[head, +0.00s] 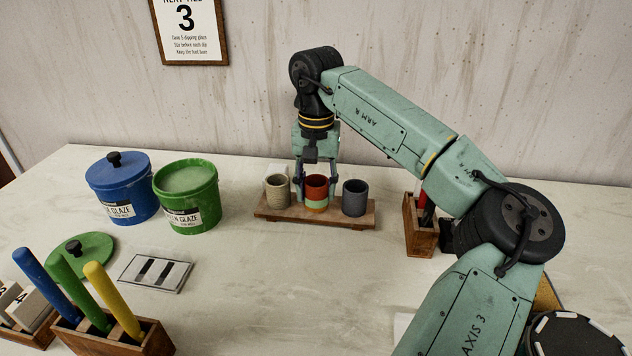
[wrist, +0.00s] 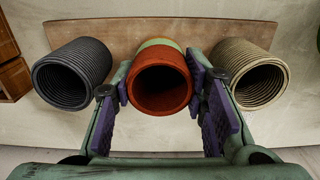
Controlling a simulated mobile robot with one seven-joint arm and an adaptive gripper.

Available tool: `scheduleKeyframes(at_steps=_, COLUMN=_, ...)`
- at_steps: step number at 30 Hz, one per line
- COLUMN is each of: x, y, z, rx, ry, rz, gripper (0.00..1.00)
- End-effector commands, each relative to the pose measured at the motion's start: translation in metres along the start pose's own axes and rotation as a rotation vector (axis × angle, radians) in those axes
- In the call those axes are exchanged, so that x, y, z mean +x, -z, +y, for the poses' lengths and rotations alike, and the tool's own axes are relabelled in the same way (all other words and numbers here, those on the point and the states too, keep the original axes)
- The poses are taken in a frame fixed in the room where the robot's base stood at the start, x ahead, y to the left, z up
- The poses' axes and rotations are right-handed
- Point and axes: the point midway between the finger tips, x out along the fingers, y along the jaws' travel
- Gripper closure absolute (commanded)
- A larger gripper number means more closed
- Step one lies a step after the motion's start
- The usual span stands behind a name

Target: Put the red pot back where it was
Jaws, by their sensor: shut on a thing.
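The red pot (head: 316,189) stands upright at the middle of a wooden board (head: 346,216), between a beige pot and a grey pot. Its lower part has a pale green band. My gripper (head: 317,184) is around it from above and behind. In the wrist view my gripper (wrist: 162,95) has its purple pads at both sides of the red pot (wrist: 160,84), shut on it. The pot appears to be on the board, but I cannot tell whether its base bears fully on it.
The beige pot (head: 277,190) and grey pot (head: 354,197) stand close on either side. A blue glaze bucket (head: 122,185), an open green glaze bucket (head: 187,190) and a green lid (head: 85,256) are at left. A wooden holder (head: 420,228) stands right of the board. The table's front middle is clear.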

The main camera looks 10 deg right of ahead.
Motion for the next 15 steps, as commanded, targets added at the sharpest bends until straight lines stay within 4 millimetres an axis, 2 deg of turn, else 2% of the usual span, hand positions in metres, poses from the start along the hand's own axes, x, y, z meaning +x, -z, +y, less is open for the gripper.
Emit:
scheduleKeyframes(at_steps=11, x=0.006, y=-0.0002, z=-0.0005, rx=0.0, ry=0.0, rz=0.002, gripper=0.9)
scheduleKeyframes(at_steps=12, x=0.0057, y=-0.0002, z=-0.0005, rx=0.0, ry=0.0, rz=0.002, gripper=0.59)
scheduleKeyframes(at_steps=15, x=0.0053, y=-0.0002, z=-0.0005, rx=0.0, ry=0.0, rz=0.002, gripper=0.53)
